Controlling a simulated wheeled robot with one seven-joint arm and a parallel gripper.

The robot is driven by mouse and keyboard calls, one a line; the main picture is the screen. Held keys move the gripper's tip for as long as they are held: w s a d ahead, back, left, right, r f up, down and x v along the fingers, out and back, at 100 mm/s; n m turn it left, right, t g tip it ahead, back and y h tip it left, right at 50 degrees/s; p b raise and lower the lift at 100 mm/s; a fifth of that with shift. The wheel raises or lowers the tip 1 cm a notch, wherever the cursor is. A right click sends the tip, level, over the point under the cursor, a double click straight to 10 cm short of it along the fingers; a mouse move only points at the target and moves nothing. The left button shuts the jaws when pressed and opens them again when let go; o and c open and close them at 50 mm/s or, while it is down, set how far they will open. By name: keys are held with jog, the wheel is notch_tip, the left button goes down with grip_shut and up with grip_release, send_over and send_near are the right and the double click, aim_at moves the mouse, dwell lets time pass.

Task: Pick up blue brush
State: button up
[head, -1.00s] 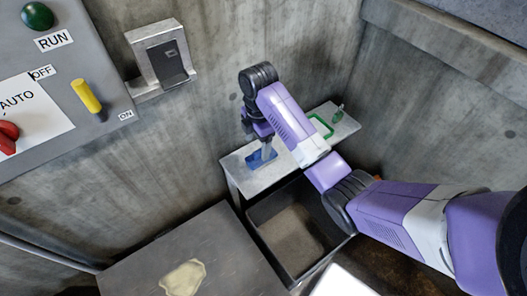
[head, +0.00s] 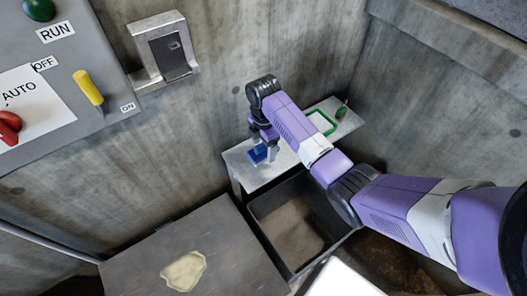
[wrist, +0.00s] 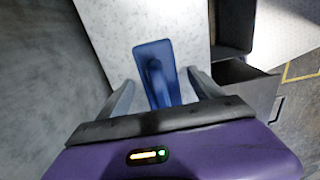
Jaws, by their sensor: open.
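The blue brush (head: 258,153) lies on a narrow light grey shelf (head: 243,174) against the concrete wall. In the wrist view the blue brush (wrist: 155,66) lies lengthwise, its near end between my two fingers. My gripper (head: 266,150) points down over the brush and partly hides it in the head view. In the wrist view my gripper (wrist: 162,92) is open, with one finger on each side of the brush and a gap visible on both sides. Whether the fingertips reach the shelf surface cannot be told.
A green frame-shaped object (head: 321,123) and a small green item (head: 342,110) sit at the shelf's right end. An open dark bin (head: 262,225) stands below the shelf. A control panel (head: 60,75) and a wall-mounted metal holder (head: 165,50) are at left.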

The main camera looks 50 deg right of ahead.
jog(key=c, duration=1.6)
jog(key=shift+r, duration=0.1)
jog(key=shift+r+p, duration=4.55)
jog(key=shift+r, duration=5.4)
